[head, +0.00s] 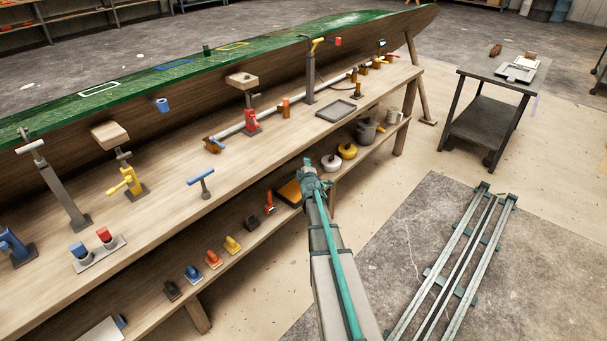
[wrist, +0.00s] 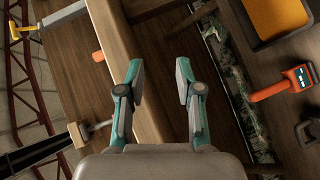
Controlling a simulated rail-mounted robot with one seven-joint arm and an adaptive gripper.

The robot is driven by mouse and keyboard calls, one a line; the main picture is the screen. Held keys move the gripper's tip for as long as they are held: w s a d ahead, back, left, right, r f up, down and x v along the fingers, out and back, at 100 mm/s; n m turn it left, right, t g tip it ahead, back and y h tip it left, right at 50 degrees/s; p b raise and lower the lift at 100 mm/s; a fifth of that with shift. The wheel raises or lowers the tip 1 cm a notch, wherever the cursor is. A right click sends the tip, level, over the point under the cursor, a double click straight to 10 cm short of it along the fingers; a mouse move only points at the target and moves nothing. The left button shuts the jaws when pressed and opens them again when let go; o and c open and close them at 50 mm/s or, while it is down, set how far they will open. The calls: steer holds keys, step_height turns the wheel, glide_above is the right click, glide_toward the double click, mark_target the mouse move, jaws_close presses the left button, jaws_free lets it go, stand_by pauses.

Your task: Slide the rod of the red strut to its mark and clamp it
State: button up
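The red strut (head: 251,121) stands on the bench top in the middle of the head view. Its dark rod rises from the red body to a light wooden pad (head: 242,80) beneath the green hull. The rod's mark and the clamp's state are too small to tell. My gripper (head: 309,165) is at the bench's front edge, to the right of and nearer than the red strut, not touching it. In the wrist view my gripper (wrist: 159,70) has its two teal fingers apart with nothing between them. The red strut is not recognisable in the wrist view.
The bench (head: 170,210) also carries a yellow strut (head: 127,182), a blue T-handle (head: 201,181), a white rail (head: 285,107) and a grey tray (head: 336,110). The shelf below holds an orange tool (wrist: 285,85) and several clamps. A grey cart (head: 490,95) stands right. Bare bench lies before the red strut.

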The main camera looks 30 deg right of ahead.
steer(key=shift+s+a+f+m+g+y, duration=0.15)
steer(key=shift+s+a+f, duration=0.1)
steer(key=shift+a+f, duration=0.3)
steer(key=shift+s+a+f+m+g+y, duration=0.15)
steer(key=shift+s+a+f, duration=0.2)
steer(key=shift+f, duration=0.3)
steer(key=shift+w, duration=0.1)
steer(key=shift+c, duration=0.3)
